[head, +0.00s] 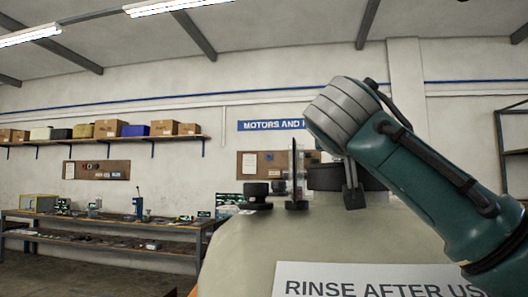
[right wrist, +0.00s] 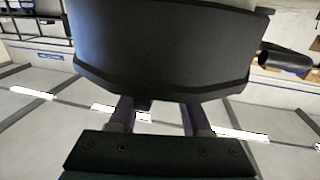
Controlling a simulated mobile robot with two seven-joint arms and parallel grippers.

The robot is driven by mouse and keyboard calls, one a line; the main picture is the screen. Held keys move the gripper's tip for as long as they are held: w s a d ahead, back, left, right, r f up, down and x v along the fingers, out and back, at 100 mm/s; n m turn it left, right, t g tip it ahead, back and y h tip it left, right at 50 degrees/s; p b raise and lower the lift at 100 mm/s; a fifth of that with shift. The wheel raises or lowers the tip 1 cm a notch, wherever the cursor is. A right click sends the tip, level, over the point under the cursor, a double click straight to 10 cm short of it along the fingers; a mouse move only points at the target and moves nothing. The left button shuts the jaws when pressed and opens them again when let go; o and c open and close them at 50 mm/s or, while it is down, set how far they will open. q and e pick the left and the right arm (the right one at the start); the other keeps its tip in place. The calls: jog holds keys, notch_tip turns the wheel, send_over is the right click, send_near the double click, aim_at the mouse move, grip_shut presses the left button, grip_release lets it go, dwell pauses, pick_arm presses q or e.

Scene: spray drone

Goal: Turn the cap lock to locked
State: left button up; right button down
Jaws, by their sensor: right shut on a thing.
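A wide black cap (head: 325,178) sits on top of the pale tank (head: 245,250) in the head view. My right gripper (head: 353,197) comes down from the right, its fingers in front of the cap's near side. In the right wrist view a large black body, which I take as the cap lock (right wrist: 160,45), fills the upper middle. The fingers of my right gripper (right wrist: 158,115) run up to its edge and their tips are hidden there. The gripper is shut on it. No lock marking is readable. My left gripper is not in view.
Smaller black fittings (head: 256,195) and a thin upright dark plate (head: 294,172) stand on the tank left of the cap. A white label (head: 370,282) is on the tank's front. A workbench (head: 110,222) and a shelf of boxes (head: 100,138) are far behind.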

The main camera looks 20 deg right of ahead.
jog(key=shift+f, duration=0.15)
jog(key=shift+c, duration=1.8)
grip_release()
jog(key=v, duration=0.9)
jog(key=shift+s+a, duration=0.25)
jog(key=shift+a, duration=0.05)
jog(key=shift+r, duration=0.2)
